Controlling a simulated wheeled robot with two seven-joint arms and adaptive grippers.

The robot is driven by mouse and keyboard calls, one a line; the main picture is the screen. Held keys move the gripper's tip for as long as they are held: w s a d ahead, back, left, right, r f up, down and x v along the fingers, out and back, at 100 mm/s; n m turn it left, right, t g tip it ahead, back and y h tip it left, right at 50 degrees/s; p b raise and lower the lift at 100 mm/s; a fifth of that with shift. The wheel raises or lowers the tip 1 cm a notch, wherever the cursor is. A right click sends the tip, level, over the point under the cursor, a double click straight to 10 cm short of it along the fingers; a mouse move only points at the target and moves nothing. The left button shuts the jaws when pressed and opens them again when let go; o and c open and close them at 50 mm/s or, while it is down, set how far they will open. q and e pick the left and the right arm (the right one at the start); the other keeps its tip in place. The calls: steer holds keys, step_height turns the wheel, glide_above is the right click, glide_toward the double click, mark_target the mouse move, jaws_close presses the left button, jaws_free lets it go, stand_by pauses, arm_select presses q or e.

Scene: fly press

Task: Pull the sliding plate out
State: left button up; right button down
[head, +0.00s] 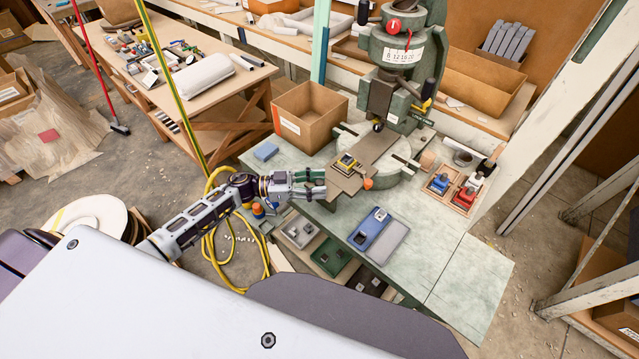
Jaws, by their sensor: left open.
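The fly press (405,60) is a green machine with a round bed at the back of the workbench. The sliding plate (375,148) is a flat brown strip lying across the bed, its front end sticking out to the lower left. An orange knob (367,183) shows at the plate's front right edge. My left gripper (322,184) is open, just left of the plate's front end; I cannot tell whether it touches. My right gripper is not in view.
Blue trays (378,235) lie in front, and a wooden tray with blue and red items (455,189) lies right. The bench's right front is clear.

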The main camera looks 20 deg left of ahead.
arm_select(q)
steer(key=v, duration=1.1)
steer(key=shift+a, duration=0.15)
stand_by(0.4)
